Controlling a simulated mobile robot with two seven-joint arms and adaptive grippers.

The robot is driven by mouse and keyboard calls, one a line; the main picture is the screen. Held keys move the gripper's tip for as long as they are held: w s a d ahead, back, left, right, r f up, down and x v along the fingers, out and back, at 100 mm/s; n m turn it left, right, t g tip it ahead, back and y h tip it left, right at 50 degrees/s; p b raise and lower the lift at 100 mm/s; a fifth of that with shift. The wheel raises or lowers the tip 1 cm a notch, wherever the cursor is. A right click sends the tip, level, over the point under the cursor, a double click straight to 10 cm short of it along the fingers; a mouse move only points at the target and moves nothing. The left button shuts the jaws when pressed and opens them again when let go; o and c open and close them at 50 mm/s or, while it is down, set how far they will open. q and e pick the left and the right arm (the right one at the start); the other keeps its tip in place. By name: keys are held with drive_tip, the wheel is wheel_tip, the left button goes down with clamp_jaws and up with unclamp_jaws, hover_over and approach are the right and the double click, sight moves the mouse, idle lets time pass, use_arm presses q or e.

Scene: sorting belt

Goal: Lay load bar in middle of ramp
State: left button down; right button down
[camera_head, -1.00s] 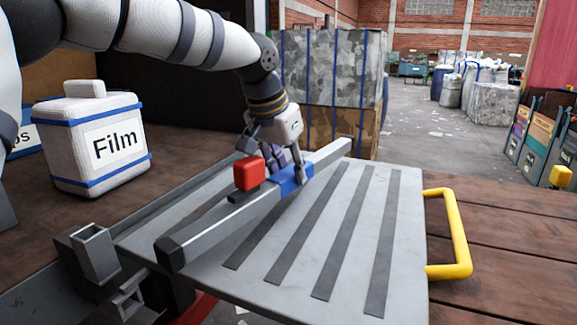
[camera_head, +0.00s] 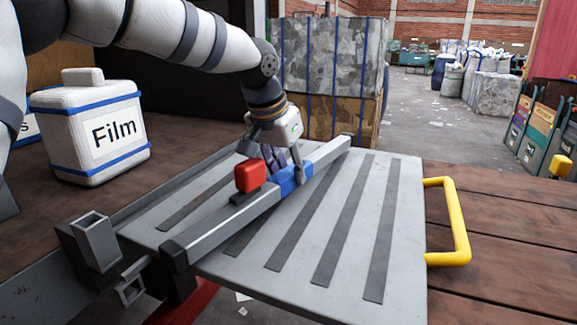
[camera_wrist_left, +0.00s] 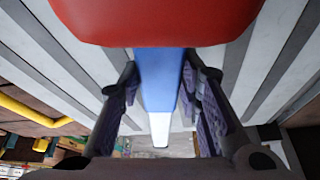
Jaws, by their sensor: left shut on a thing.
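The load bar (camera_head: 222,223) is a long grey square bar with a blue sleeve (camera_head: 296,179) and a red knob (camera_head: 250,176). It lies slantwise over the left part of the ramp (camera_head: 405,200), a pale grey plate with dark strips. My left gripper (camera_head: 283,171) is shut on the bar at its blue sleeve. In the left wrist view the fingers (camera_wrist_left: 163,110) flank the blue sleeve (camera_wrist_left: 159,75), and the red knob (camera_wrist_left: 155,20) fills the top. I cannot tell whether the bar touches the plate. My right gripper is not in view.
A yellow handle (camera_head: 460,225) stands at the ramp's right edge. A white box marked Film (camera_head: 95,130) is at the left. A grey square socket (camera_head: 95,243) is beside the ramp's near left corner. Bales (camera_head: 330,70) stand behind. The ramp's right part is clear.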

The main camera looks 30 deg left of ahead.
sight(289, 170)
use_arm(q)
drive_tip(key=shift+f, duration=0.45)
drive_tip(key=c, duration=1.1)
unclamp_jaws()
drive_tip(key=shift+o, duration=1.4)
drive_tip(key=shift+s+f, duration=0.1)
drive_tip(key=shift+f, duration=0.15)
drive_tip(key=o, duration=0.3)
drive_tip(key=shift+o, duration=0.2)
drive_tip(key=shift+r, duration=0.1)
drive_tip(key=shift+r, duration=5)
drive_tip(key=shift+f, duration=0.1)
